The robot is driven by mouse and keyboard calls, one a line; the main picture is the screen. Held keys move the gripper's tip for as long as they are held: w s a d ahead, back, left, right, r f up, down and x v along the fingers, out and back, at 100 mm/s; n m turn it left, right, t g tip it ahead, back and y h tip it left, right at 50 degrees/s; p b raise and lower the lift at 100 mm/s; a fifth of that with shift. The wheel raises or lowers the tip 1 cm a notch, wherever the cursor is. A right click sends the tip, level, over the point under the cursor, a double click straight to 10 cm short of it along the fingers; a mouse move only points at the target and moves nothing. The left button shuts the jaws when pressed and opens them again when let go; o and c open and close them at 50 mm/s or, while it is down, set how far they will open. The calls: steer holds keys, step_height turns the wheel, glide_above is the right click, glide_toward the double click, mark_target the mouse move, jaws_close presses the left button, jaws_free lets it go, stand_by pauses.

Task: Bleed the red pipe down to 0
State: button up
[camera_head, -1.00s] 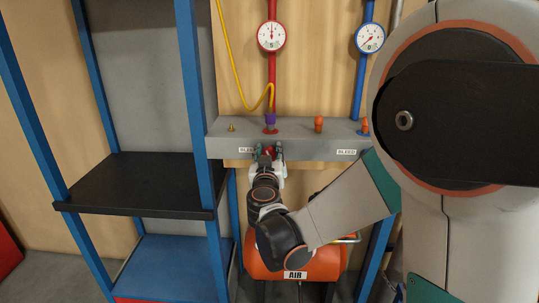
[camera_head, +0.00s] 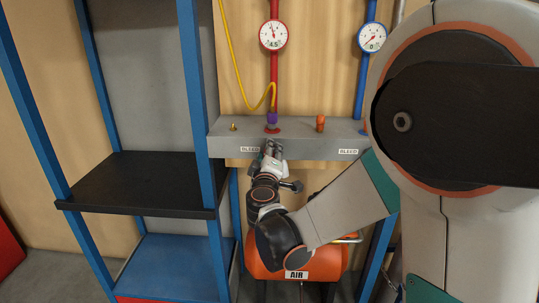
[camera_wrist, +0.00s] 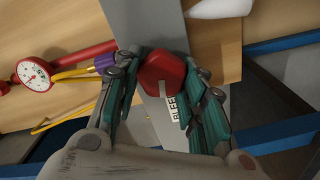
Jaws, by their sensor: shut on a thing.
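The red pipe (camera_head: 274,80) runs down the wall to the grey manifold (camera_head: 310,138). Its white-faced red gauge (camera_head: 273,35) has its needle near upright and a small digit readout that looks like 345. The gauge also shows in the wrist view (camera_wrist: 34,74). My gripper (camera_head: 272,152) is at the manifold's front face, below the red pipe. In the wrist view its teal-padded fingers are shut on a red bleed knob (camera_wrist: 162,80), one on each side. In the head view my gripper hides the knob.
A blue pipe (camera_head: 361,80) with a blue gauge (camera_head: 373,37) stands to the right. A yellow hose (camera_head: 236,78) hangs by the red pipe. An orange air tank (camera_head: 320,262) sits below. A blue-framed shelf (camera_head: 130,182) stands close on the left.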

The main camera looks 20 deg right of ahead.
steer(key=n, duration=0.4)
steer(key=shift+f+n, duration=0.15)
steer(key=shift+n, duration=0.15)
steer(key=shift+f+n, duration=0.1)
steer(key=shift+n, duration=1.8)
steer(key=o, duration=1.1)
steer(key=shift+a, duration=0.1)
steer(key=v, duration=0.7)
steer(key=shift+s, duration=0.25)
